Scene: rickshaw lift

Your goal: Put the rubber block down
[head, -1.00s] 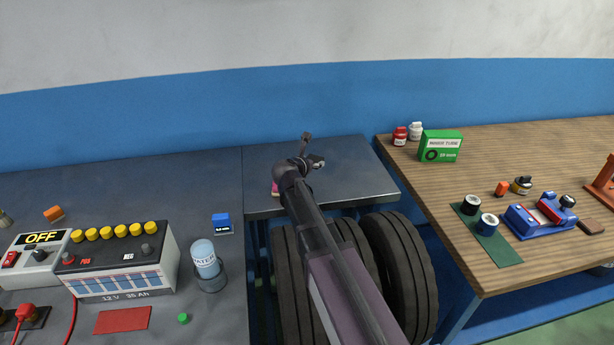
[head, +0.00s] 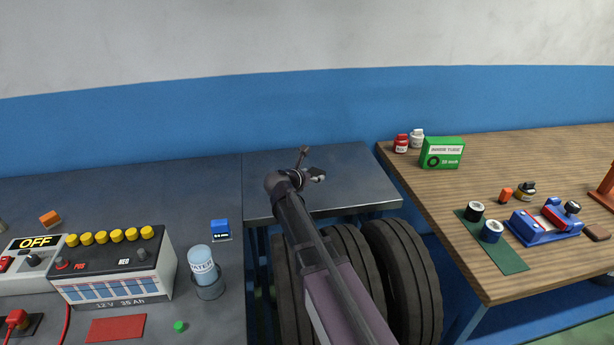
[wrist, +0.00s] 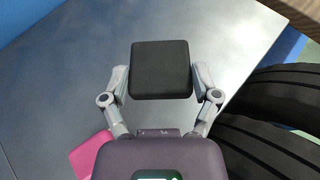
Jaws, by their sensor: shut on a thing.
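The black rubber block (wrist: 160,70) sits between the two fingers of my gripper (wrist: 160,82) in the wrist view. The fingers press on its left and right sides. The grey metal table (wrist: 75,70) lies below it; I cannot tell whether the block touches that top. In the head view the grey table (head: 355,180) stands in the middle, with my arm reaching over it.
A pink piece (wrist: 88,155) lies on the grey table left of my gripper. Several black tyres (head: 385,260) stand below its front edge. A wooden bench (head: 540,155) with a green box (head: 442,153) is at right; a battery (head: 115,265) is on the left bench.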

